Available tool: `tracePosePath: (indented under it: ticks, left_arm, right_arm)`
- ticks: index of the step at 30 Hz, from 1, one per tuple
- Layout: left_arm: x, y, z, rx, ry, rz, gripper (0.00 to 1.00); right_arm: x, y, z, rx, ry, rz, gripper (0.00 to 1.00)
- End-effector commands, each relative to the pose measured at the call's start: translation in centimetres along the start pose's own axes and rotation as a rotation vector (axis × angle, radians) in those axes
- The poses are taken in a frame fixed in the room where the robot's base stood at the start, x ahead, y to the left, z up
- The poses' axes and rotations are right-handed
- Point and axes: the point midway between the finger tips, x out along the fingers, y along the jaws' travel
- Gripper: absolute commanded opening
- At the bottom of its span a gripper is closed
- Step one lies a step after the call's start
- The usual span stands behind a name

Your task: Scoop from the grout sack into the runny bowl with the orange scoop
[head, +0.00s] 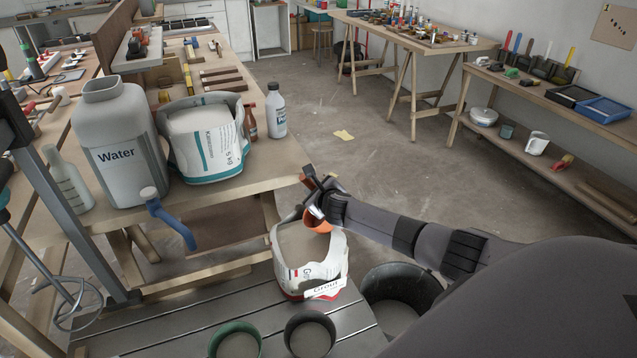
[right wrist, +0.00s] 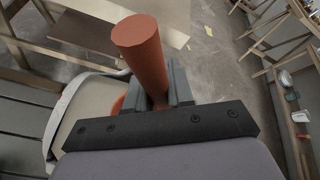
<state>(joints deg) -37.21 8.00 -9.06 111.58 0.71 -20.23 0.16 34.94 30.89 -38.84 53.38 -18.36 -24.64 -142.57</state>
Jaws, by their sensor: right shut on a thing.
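The grout sack (head: 310,284) stands open on the slatted metal surface, with pale powder inside and a red and white label. My right gripper (head: 318,204) is over the right part of the sack's mouth, shut on the orange scoop (head: 318,225). In the right wrist view the scoop's handle (right wrist: 141,45) stands up between the fingers, and the sack's rim (right wrist: 60,120) is to the left. The scoop's bowl is mostly hidden, so I cannot tell its load. A green-rimmed bowl (head: 213,345) and a dark bowl (head: 331,324) are in front; no label shows which is runny. My left gripper is not seen.
A black bucket (head: 431,288) stands right of the sack, partly behind my arm. Behind, a bench holds a water jug (head: 120,125), another open bag (head: 215,168) and bottles. A blue-handled thing (head: 172,222) juts out left of the sack.

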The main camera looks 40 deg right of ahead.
Motion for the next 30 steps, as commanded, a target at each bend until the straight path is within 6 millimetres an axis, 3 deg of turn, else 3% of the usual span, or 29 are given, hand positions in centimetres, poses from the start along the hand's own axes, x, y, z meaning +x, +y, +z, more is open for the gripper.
tracePosePath:
  ticks: [11, 18, 30]
  left_arm:
    - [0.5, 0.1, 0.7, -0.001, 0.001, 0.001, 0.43]
    - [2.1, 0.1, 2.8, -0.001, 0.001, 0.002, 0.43]
    - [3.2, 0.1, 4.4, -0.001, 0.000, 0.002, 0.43]
  right_arm:
    - [1.7, 2.1, -3.2, 0.007, 0.003, 0.002, 0.00]
    - [2.8, 3.4, -5.1, 0.007, 0.001, 0.003, 0.00]
    - [3.6, 6.2, -5.3, 0.007, -0.001, 0.002, 0.00]
